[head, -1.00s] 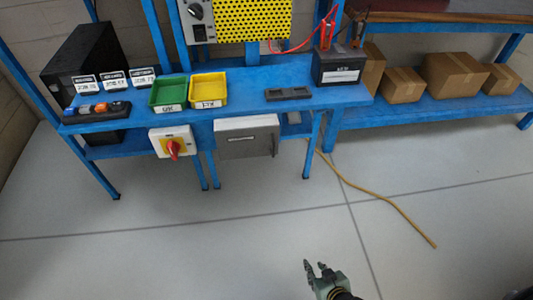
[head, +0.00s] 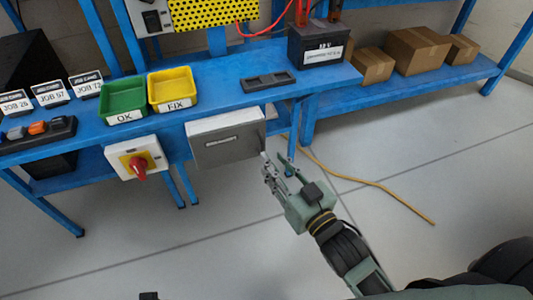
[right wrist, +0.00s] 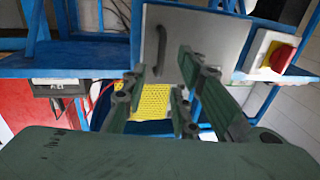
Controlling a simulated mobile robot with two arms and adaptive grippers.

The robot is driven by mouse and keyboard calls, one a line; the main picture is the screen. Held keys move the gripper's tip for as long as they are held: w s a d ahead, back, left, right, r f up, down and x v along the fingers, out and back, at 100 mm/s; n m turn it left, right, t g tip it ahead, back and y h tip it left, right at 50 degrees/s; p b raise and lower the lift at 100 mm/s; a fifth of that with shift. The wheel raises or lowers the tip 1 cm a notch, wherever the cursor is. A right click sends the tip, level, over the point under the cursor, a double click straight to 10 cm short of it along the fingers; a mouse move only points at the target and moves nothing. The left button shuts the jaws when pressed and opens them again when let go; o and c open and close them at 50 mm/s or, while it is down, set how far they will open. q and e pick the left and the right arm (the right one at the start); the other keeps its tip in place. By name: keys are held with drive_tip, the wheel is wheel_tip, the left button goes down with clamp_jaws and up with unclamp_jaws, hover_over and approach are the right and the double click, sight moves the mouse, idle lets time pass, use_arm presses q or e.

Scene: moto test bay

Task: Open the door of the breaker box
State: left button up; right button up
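The breaker box is a grey box (head: 222,140) with a small label, hung under the front edge of the blue workbench. Its door looks closed. In the right wrist view, its grey front (right wrist: 215,38) and a dark bar handle (right wrist: 160,50) show behind my fingers. My right gripper (head: 277,162) is open and empty, just right of and in front of the box's handle side in the head view. In the right wrist view its spread fingers (right wrist: 162,82) point towards the box, with the handle seen between them; contact cannot be told.
A red rotary switch (head: 138,165) sits left of the box. The blue workbench (head: 215,98) above carries a green bin (head: 122,110), a yellow bin (head: 172,100) and a battery (head: 320,45). A yellow cable (head: 375,183) lies on otherwise clear floor.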

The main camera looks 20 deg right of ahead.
sight(263, 149)
drive_tip(key=shift+x, duration=2.2)
clamp_jaws()
